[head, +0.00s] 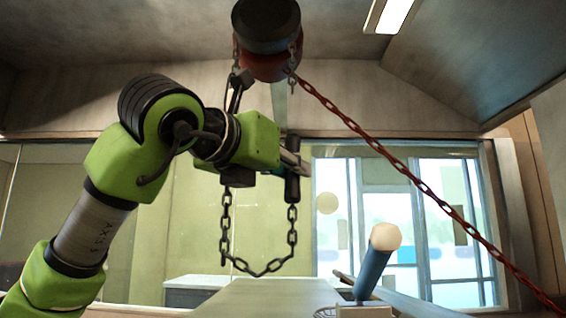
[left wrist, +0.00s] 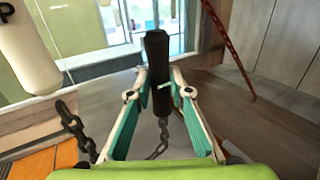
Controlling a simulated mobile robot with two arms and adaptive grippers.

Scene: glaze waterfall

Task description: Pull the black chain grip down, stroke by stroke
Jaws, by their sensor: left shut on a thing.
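The black chain grip (head: 292,185) is an upright dark cylinder on the right strand of the black chain loop (head: 258,272). My left gripper (head: 289,163) is shut around its upper part in the head view. In the left wrist view the grip (left wrist: 157,45) stands between the teal-padded fingers of the left gripper (left wrist: 160,88), with black chain hanging below it. The chain hangs from a red and black hoist (head: 268,38) overhead. My right gripper is not in view.
A red chain (head: 430,200) slants from the hoist to the lower right. A blue cylinder with a cream end (head: 375,262) stands below, right of the chain loop. A pale tabletop (head: 265,298) lies under the loop. Windows (head: 400,230) are behind.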

